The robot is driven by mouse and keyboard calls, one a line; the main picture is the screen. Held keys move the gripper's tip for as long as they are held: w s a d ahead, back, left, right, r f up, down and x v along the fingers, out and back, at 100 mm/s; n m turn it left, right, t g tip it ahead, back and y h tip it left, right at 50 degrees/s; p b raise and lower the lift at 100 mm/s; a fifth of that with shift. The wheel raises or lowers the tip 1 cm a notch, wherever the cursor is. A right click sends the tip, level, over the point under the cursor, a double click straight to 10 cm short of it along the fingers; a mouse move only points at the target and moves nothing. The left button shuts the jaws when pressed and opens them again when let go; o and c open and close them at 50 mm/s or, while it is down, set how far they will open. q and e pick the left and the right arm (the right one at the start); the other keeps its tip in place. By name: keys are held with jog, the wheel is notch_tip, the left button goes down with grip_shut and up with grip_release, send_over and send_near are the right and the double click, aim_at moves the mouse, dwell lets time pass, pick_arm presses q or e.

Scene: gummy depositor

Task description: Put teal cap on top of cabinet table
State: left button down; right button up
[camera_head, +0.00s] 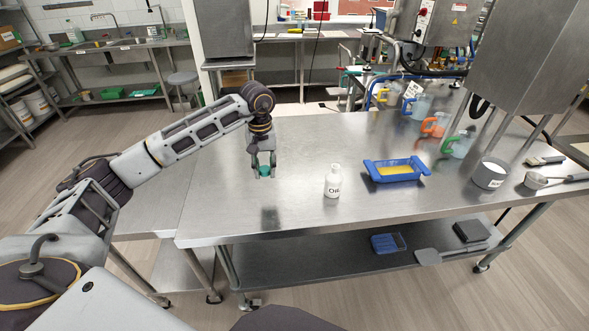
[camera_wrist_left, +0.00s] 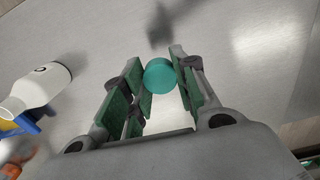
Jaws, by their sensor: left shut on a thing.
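The teal cap (camera_head: 265,171) is a small round piece between the fingertips of my left gripper (camera_head: 264,173). In the left wrist view the cap (camera_wrist_left: 159,75) sits between the two green-padded fingers of the left gripper (camera_wrist_left: 163,80), which is shut on it. The gripper points down over the steel table (camera_head: 300,215), left of the white oil bottle (camera_head: 333,181). I cannot tell exactly how high the cap is above the surface. My right gripper is not in view. I cannot tell for certain which surface is the cabinet table.
A blue tray with yellow contents (camera_head: 367,176) stands right of the bottle. Several coloured-handled jugs, including an orange one (camera_head: 435,125), stand farther back right. A steel pot (camera_head: 490,173) is near the right end. The table's left part is clear. The bottle also shows in the wrist view (camera_wrist_left: 42,85).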

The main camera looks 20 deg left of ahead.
pick_arm(q)
send_over(267, 195)
notch_tip(267, 195, down, 5)
jog(key=shift+f, duration=0.1)
jog(key=shift+w+f, duration=0.1)
jog(key=shift+f, duration=0.3)
jog(key=shift+f+p, duration=0.3)
notch_tip(267, 195, down, 2)
jog(key=shift+f, duration=0.55)
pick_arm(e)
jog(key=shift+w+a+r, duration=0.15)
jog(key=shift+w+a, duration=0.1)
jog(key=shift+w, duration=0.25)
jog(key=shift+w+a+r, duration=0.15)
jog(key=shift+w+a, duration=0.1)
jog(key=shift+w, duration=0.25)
pick_arm(q)
jog(key=shift+f, duration=0.1)
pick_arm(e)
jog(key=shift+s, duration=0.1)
